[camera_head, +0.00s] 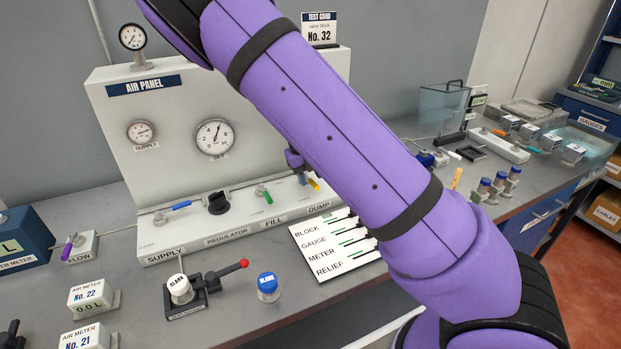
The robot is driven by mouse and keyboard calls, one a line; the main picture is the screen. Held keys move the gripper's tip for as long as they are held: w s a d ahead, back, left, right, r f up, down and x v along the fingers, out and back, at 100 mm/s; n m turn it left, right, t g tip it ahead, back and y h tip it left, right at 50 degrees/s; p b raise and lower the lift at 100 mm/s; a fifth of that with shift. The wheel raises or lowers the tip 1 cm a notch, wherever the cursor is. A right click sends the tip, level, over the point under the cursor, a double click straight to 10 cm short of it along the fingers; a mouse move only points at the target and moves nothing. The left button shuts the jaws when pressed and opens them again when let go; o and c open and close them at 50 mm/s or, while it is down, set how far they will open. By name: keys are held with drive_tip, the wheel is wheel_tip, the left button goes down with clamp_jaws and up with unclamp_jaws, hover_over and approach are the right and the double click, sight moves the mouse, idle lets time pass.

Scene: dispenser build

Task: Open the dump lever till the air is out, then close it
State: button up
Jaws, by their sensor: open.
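The white air panel (100,117) stands on the bench. Its dump lever (314,184) is small and yellow, above the DUMP label at the right end of the panel's front ledge. My gripper (303,178) is at the dump lever, mostly hidden by my purple arm; a small purple part and dark tips show beside the lever. I cannot tell whether the tips touch it. The large round gauge (215,138) has its needle pointing up and slightly right. A smaller supply gauge (142,132) is to its left, and another gauge (132,36) stands on top of the panel.
Along the ledge are a blue supply lever (180,205), a black regulator knob (218,203) and a green fill lever (266,196). My arm crosses the middle.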

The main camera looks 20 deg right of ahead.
wheel_tip(320, 180, up, 9)
drive_tip(key=a, duration=0.1)
drive_tip(key=shift+a+r, duration=0.15)
drive_tip(key=shift+a, duration=0.25)
drive_tip(key=s+r+m+t, duration=0.1)
drive_tip(key=s+r+m, duration=0.6)
drive_tip(key=s+m, duration=0.4)
drive_tip(key=s+d+r+m+t+y, duration=0.1)
drive_tip(key=s+r+m+t, duration=0.1)
drive_tip(key=s+r+m, duration=0.5)
drive_tip(key=s+r+m+t+y, duration=0.1)
drive_tip(key=s+r+m, duration=0.6)
drive_tip(key=s+m, duration=0.8)
drive_tip(key=m+t, duration=0.1)
drive_tip(key=m, duration=0.2)
drive_tip(key=shift+d+r, duration=0.15)
drive_tip(key=shift+d, duration=0.1)
